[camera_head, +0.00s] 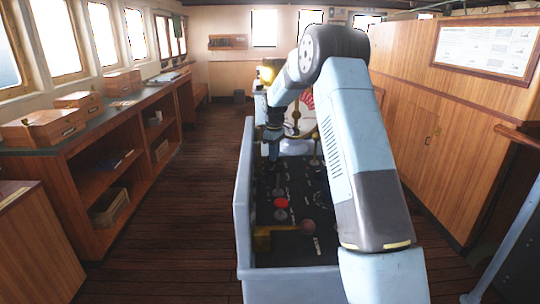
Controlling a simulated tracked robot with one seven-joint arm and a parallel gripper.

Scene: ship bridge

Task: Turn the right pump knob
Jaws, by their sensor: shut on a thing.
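The control console (244,215) stands in front of me, with a dark panel (290,245) on top. Several small controls stand on the panel, among them a red knob (281,203) and a brownish round knob (308,226). I cannot tell for certain which control is the right pump knob. My gripper (272,152) points down at the far left part of the panel. It is shut on a small control there, which its fingers mostly hide. My pale blue arm arches over the console from the right and covers its right side.
A brass fitting (297,114) and a white part with red marks (306,101) stand behind the gripper. A brass bracket (262,239) is at the panel's near left. Wooden shelves (105,170) line the left, wooden cabinets (455,130) the right. The floor (190,215) left of the console is clear.

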